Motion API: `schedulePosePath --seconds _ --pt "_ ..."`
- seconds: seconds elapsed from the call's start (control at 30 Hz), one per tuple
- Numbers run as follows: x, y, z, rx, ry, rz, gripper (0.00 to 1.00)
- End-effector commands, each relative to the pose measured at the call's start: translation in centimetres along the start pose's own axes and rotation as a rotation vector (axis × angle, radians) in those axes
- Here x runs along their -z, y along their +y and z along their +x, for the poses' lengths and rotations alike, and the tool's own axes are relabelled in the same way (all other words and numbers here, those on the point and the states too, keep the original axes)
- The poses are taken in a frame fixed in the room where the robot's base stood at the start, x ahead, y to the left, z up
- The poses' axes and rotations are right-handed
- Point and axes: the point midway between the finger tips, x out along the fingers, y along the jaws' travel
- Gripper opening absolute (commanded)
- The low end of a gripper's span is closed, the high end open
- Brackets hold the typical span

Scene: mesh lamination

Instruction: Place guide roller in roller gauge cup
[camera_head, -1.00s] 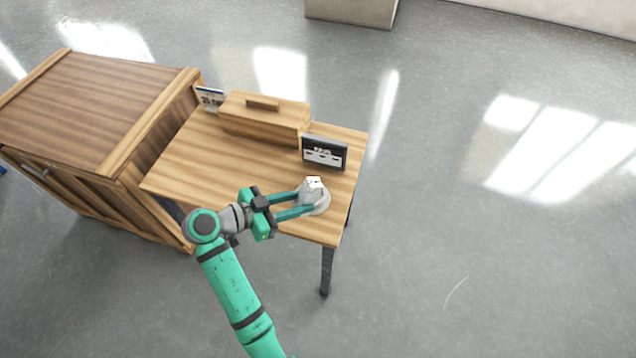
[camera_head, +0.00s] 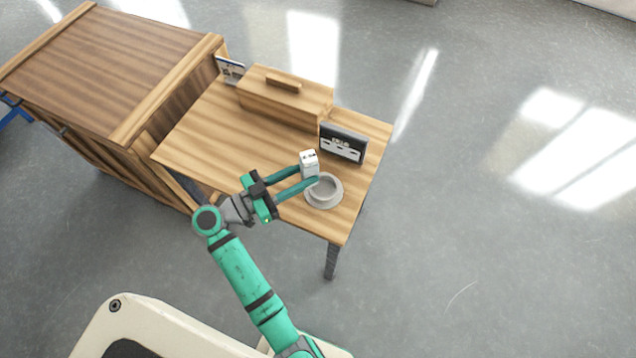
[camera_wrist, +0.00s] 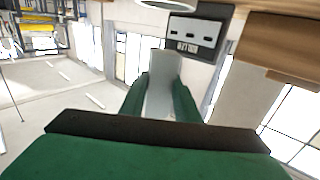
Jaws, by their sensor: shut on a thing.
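The guide roller (camera_head: 309,159) is a small whitish piece with dark marks on its top. My gripper (camera_head: 308,176) is shut on it and holds it upright, by its lower part. In the wrist view the roller (camera_wrist: 163,82) is a pale grey shape between the green fingers (camera_wrist: 160,98). The roller gauge cup (camera_head: 334,200) is a round grey cup with a wide flange, standing on the table near its right front edge. The cup looks empty. The roller is beside the cup, to its upper left, not inside it. Its height above the table is hard to tell.
A black-and-white sign (camera_head: 343,143) stands just behind the roller and cup; it also shows in the wrist view (camera_wrist: 190,38). A wooden box with a handle (camera_head: 285,95) is at the table's back. A wooden cabinet (camera_head: 110,65) adjoins the left. The table's left-middle (camera_head: 215,145) is clear.

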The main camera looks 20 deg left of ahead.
Motion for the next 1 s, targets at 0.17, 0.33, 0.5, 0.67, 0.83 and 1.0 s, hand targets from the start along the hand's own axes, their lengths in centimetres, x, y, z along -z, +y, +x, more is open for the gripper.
schedulePosePath --seconds 0.17,0.33,0.5,0.67,0.83,1.0 --pt "-3.0 0.2 2.2 0.003 0.0 -0.005 0.0" --pt "-4.4 0.1 3.0 0.01 0.0 -0.003 0.0" --pt "-5.6 0.3 4.0 0.009 -0.001 -0.005 0.0" --pt "-7.8 0.3 4.1 0.007 -0.001 -0.005 0.0" --pt "-8.6 0.4 4.2 0.004 -0.001 -0.002 0.0" --pt "-8.6 0.5 4.2 0.004 -0.001 -0.002 0.0"
